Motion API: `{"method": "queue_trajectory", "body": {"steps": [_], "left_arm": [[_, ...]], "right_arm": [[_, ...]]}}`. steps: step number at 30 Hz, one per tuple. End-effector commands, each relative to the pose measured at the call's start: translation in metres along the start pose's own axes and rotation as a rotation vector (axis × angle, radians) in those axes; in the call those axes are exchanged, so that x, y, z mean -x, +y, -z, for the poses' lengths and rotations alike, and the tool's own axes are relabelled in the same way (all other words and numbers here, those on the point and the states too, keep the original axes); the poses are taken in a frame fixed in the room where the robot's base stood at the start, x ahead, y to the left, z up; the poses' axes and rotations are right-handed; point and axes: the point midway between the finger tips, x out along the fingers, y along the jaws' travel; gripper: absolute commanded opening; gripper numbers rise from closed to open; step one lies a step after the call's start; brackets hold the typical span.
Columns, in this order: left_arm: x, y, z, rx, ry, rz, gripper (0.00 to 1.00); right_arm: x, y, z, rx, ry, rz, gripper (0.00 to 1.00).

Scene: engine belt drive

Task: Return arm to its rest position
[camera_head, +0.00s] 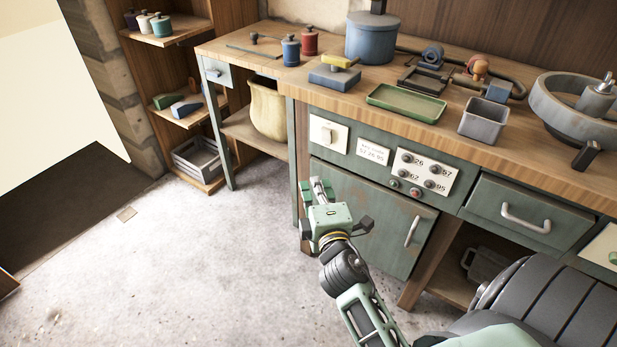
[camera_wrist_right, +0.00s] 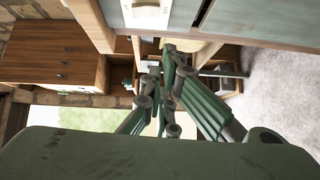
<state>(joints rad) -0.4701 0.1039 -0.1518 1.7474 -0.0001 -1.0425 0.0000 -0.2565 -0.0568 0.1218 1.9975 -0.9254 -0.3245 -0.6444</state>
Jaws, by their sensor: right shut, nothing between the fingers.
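My right arm comes in from the bottom right of the head view. Its gripper (camera_head: 318,190) is in front of the green cabinet door (camera_head: 370,215), below the worktop and near the cabinet's left edge. The fingers are shut with nothing between them, and they show in the right wrist view (camera_wrist_right: 172,75) with their tips close together. I cannot tell from the head view how far the gripper is from the cabinet front. My left gripper is not in view.
The wooden worktop (camera_head: 560,165) carries a green tray (camera_head: 406,103), a grey bin (camera_head: 484,120), a blue pot (camera_head: 372,40) and a large grey wheel (camera_head: 575,108). A drawer (camera_head: 530,212) is closed. Shelves (camera_head: 170,35) stand at left.

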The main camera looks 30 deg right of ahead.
Motion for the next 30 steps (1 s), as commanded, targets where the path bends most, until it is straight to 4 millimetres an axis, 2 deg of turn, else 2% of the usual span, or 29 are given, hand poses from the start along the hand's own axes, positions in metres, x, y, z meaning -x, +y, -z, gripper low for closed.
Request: {"method": "queue_trajectory", "body": {"steps": [7, 9, 11, 14, 16, 18, 21, 24, 30], "left_arm": [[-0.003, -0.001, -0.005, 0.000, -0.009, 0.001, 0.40], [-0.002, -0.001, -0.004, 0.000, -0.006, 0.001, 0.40], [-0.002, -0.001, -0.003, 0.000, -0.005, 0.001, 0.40], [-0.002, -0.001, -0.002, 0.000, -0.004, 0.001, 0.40], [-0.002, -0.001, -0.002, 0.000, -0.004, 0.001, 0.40], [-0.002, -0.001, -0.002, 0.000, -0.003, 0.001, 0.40], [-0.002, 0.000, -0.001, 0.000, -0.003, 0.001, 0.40], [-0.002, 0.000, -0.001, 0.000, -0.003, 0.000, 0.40], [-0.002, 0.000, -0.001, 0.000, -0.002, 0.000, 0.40]], "right_arm": [[0.000, -0.002, 0.000, -0.005, 0.000, 0.005, 0.00], [0.002, -0.013, 0.000, -0.034, -0.002, 0.033, 0.00], [0.006, -0.032, 0.001, -0.092, -0.009, 0.088, 0.00], [0.020, -0.086, 0.002, -0.244, -0.040, 0.240, 0.00], [0.040, -0.134, 0.004, -0.371, -0.081, 0.380, 0.00], [0.066, -0.181, 0.006, -0.491, -0.137, 0.528, 0.00], [0.110, -0.240, 0.009, -0.629, -0.235, 0.724, 0.00], [0.155, -0.284, 0.012, -0.727, -0.335, 0.889, 0.00], [0.243, -0.343, 0.015, -0.846, -0.537, 1.155, 0.00]]}}
